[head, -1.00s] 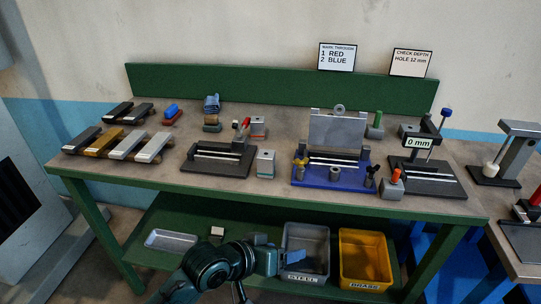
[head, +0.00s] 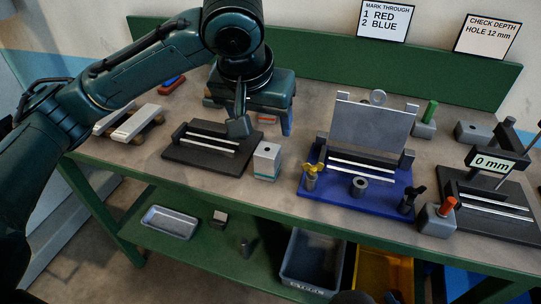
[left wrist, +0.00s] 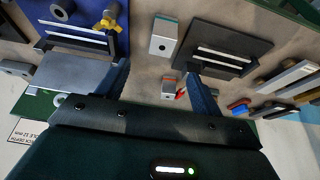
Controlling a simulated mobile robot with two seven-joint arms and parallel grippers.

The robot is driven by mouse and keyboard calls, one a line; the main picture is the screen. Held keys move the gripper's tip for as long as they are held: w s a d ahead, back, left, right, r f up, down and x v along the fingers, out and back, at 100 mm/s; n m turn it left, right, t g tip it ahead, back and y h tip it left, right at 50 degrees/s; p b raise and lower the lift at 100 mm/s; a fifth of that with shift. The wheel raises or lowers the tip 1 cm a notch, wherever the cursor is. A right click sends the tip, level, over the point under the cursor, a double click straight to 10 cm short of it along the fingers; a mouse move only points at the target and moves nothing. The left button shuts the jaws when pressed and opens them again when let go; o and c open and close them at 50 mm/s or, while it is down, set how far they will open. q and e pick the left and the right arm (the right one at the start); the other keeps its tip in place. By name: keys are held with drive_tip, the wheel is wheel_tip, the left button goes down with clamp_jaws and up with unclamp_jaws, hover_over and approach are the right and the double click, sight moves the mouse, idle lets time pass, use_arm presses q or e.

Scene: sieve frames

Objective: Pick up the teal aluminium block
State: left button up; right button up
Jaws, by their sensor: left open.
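The teal aluminium block (head: 267,161) is a pale silver block with a teal band. It stands upright on the bench, right of a black fixture. In the left wrist view the teal block (left wrist: 163,37) lies ahead of the fingertips, touched by neither finger. My left gripper (head: 263,122) is open above the bench, behind the teal block in the head view. In the left wrist view the open left gripper (left wrist: 162,72) has a similar red-marked block (left wrist: 168,88) showing between its fingers. My right gripper is not in view.
The black fixture (head: 183,155) stands close left of the teal block. A blue fixture (head: 340,203) with an upright plate stands to its right. A green backboard (head: 445,77) runs behind. The bench strip in front of the teal block is clear.

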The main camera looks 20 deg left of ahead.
sight(267, 150)
use_arm(q)
drive_tip(key=x, duration=0.6)
drive_tip(key=shift+f+b, duration=0.25)
drive_tip(key=shift+b, duration=0.05)
drive_tip(key=x, duration=0.4)
drive_tip(key=shift+s+a+f, duration=0.1)
drive_tip(key=shift+a+f, duration=0.05)
drive_tip(key=shift+a, duration=0.1)
drive_tip(key=shift+w+f+b, duration=0.25)
drive_tip(key=shift+f+b, duration=0.05)
drive_tip(key=shift+f, duration=0.25)
drive_tip(key=shift+c, duration=0.3)
drive_tip(key=c, duration=1.2)
